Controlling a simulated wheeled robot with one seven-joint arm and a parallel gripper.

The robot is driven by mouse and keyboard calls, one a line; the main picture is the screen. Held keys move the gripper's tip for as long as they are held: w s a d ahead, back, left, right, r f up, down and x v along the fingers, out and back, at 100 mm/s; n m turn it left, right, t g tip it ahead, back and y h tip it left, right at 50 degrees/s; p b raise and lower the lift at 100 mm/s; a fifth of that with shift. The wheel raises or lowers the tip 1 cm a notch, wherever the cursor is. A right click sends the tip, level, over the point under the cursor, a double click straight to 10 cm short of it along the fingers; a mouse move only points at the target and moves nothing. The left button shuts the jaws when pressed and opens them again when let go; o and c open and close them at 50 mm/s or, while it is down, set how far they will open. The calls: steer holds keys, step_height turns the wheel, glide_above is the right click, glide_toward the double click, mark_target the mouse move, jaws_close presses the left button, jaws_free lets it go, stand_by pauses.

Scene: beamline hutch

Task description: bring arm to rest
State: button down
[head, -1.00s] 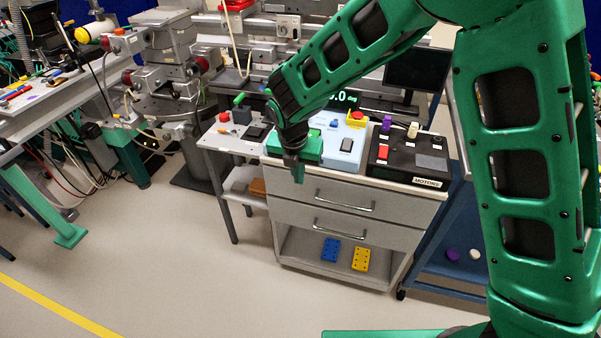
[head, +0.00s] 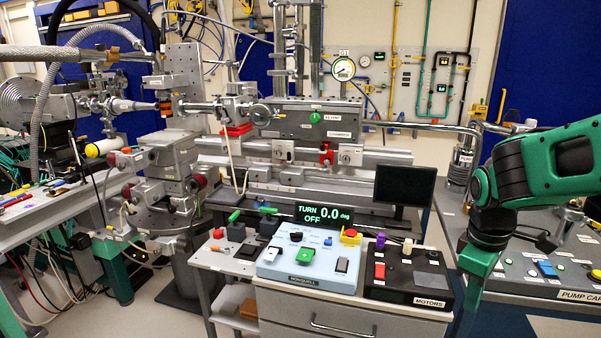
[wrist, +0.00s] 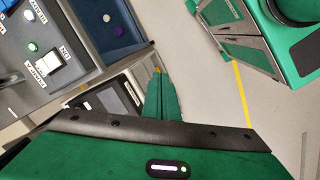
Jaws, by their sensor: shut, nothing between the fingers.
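My arm is green with black joints and is folded at the right side of the head view. My gripper (head: 468,298) hangs pointing down there, just right of the black MOTORS box (head: 411,290). In the wrist view its two green fingers (wrist: 159,92) lie together with nothing between them. The fingertips are partly hard to make out in the head view. The gripper looks apart from the boxes around it.
The pale blue control box (head: 312,268) with a display reading TURN 0.0 deg OFF stands on the drawer cabinet. The pump cart (head: 540,285) is close on the right. A black monitor (head: 404,186) stands behind. Floor (wrist: 207,95) is clear below the gripper.

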steer(key=s+d+m, duration=0.3)
steer(key=s+m, duration=0.4)
steer(key=s, duration=0.1)
steer(key=s+d+m+y, duration=0.1)
steer(key=s+d+m, duration=0.2)
steer(key=s+m, duration=0.4)
steer(key=shift+s+r+g, duration=0.3)
steer(key=shift+s+r, duration=0.15)
steer(key=shift+s, duration=0.8)
steer(key=shift+d, duration=0.1)
